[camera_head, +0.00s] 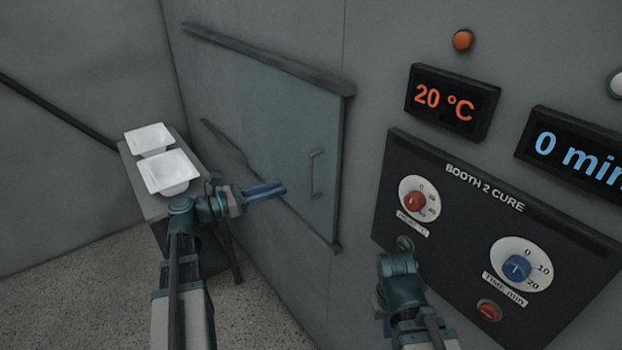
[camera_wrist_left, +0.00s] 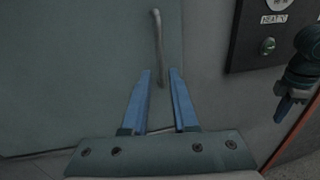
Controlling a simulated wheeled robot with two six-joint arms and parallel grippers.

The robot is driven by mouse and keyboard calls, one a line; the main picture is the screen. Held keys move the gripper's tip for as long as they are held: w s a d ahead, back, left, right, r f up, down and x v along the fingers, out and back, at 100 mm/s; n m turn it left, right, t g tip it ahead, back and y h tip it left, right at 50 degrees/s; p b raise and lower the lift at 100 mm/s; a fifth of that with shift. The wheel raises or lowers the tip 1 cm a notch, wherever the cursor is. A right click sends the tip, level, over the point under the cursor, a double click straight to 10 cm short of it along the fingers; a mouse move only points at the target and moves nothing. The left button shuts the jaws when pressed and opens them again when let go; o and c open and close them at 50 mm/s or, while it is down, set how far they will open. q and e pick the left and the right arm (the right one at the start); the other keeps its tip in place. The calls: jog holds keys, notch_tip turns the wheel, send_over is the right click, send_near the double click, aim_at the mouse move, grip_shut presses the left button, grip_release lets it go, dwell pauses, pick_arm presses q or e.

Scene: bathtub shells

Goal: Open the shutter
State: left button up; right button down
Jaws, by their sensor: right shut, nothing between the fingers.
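The shutter (camera_head: 280,130) is a grey-green sliding panel in the wall, and it covers its opening. Its vertical bar handle (camera_head: 316,175) is near the panel's right edge; the handle also shows in the left wrist view (camera_wrist_left: 158,45), straight ahead between and beyond the fingertips. My left gripper (camera_head: 284,188) has blue fingers, is a little left of the handle and points at the panel. In the left wrist view its fingers (camera_wrist_left: 160,75) are apart with nothing between them. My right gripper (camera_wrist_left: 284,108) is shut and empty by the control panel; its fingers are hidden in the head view.
A control panel (camera_head: 462,175) with red and blue dials is to the right of the shutter, below the 20 °C display (camera_head: 452,102) and the 0 min display (camera_head: 575,155). White shells (camera_head: 168,172) stand on a small table (camera_head: 150,205) at left. Rails run above and below the shutter.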

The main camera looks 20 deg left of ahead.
aim_at(311, 194)
pick_arm(q)
jog(key=x, duration=1)
jog(key=shift+w+d, duration=0.15)
jog(key=shift+d, duration=0.1)
grip_shut()
dwell(1.0)
